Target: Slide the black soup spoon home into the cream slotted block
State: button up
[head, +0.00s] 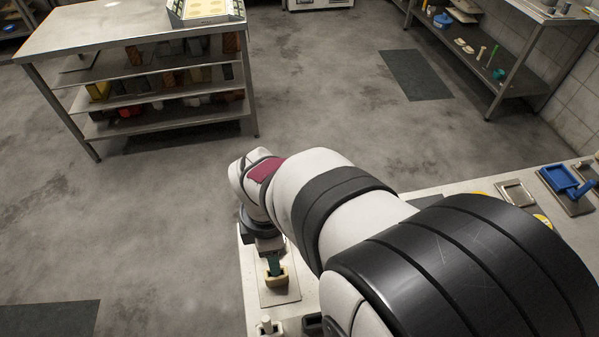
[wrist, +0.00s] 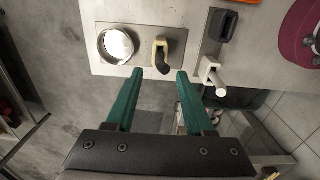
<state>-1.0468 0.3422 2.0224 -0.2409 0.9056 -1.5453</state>
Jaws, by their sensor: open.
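The cream slotted block (wrist: 160,46) sits on a grey plate near the bench edge in the wrist view. A dark handle, apparently the black soup spoon (wrist: 163,69), stands in the block's slot and points toward the camera. How deep it sits cannot be told. My gripper (wrist: 160,74) is open, its green fingers apart on either side of the handle, with no clear contact. In the head view the cream block (head: 280,280) shows just below my gripper (head: 273,267), and the spoon cannot be made out there.
A round metal pan (wrist: 117,44) is left of the block. A white block with a pale handle (wrist: 211,74) and a black block (wrist: 223,24) stand to the right. A blue item (head: 562,180) lies farther along the bench, and a steel shelf unit (head: 95,44) stands across the floor.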

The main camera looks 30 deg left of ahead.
notch_tip(320, 180, up, 10)
jog(key=shift+r, duration=0.1)
dwell(0.5)
jog(key=w+d+r+m, duration=0.1)
jog(key=w+d+m, duration=0.2)
jog(key=d+m, duration=0.85)
jog(key=s+d+f+m+y, duration=0.1)
jog(key=s+d+m, duration=0.2)
jog(key=d+m, duration=0.4)
jog(key=s+d+f+m, duration=0.1)
jog(key=s+d+m, duration=0.3)
jog(key=d+m, duration=0.4)
jog(key=m, duration=0.6)
jog(key=shift+s+f+y, duration=0.15)
jog(key=shift+s+y, duration=0.15)
jog(key=shift+y, duration=0.1)
